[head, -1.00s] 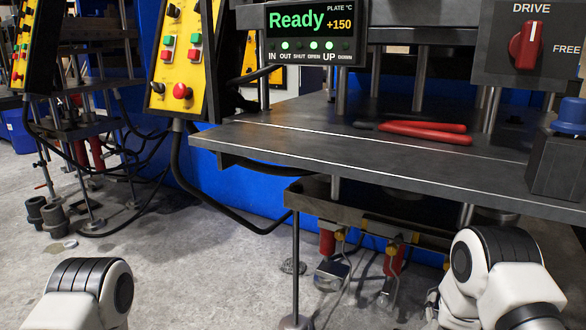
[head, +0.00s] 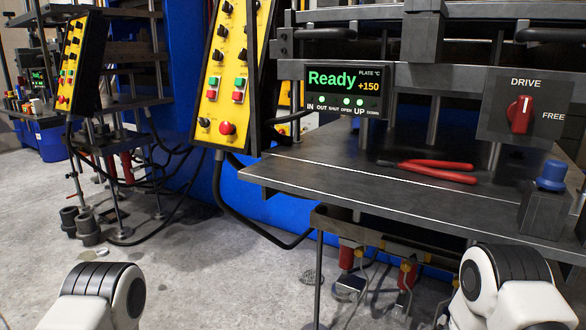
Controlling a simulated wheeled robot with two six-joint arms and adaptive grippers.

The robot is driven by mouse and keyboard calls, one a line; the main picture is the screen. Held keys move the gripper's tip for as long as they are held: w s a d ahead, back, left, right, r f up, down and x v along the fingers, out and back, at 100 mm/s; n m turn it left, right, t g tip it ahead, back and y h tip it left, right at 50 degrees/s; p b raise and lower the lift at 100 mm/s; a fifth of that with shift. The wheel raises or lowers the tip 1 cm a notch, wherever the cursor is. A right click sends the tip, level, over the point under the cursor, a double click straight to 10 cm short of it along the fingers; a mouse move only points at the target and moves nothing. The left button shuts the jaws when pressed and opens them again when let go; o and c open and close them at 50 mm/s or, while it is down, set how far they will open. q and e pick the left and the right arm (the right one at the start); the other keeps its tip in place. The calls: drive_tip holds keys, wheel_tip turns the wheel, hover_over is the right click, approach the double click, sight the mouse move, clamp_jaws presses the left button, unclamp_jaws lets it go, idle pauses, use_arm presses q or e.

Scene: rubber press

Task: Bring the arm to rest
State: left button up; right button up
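Parts of both my arms show at the bottom of the head view, one at the lower left and one at the lower right. Neither gripper can be made out; both hands are out of the picture or hidden behind the arm links. The right arm is in front of the press, below its table plate (head: 330,175). Both arms are low and appear apart from the press.
Red-handled pliers (head: 440,172) lie on the plate.

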drive_tip(key=s+a+r+n+g+y+p, duration=0.15)
drive_tip(key=s+r+p, duration=0.25)
drive_tip(key=r+p, duration=0.55)
drive_tip(key=s+a+n+g+y+p, duration=0.2)
drive_tip(key=s+a+g+p, duration=0.1)
drive_tip(key=s, duration=0.7)
drive_tip(key=s+a+r+n+g+y+p, duration=0.1)
drive_tip(key=s+a+n+g+y+p, duration=0.2)
drive_tip(key=s+g+p, duration=0.3)
drive_tip(key=s+a+n+g+y+p, duration=0.2)
drive_tip(key=s+p, duration=0.5)
drive_tip(key=s, duration=0.8)
drive_tip(key=a+n+g, duration=0.1)
drive_tip(key=a+g, duration=0.1)
drive_tip(key=a, duration=0.1)
drive_tip(key=shift+s+a+r+g+y, duration=0.15)
drive_tip(key=shift+s+a+g+y, duration=0.1)
drive_tip(key=shift+g+y, duration=0.1)
drive_tip(key=shift+n, duration=0.25)
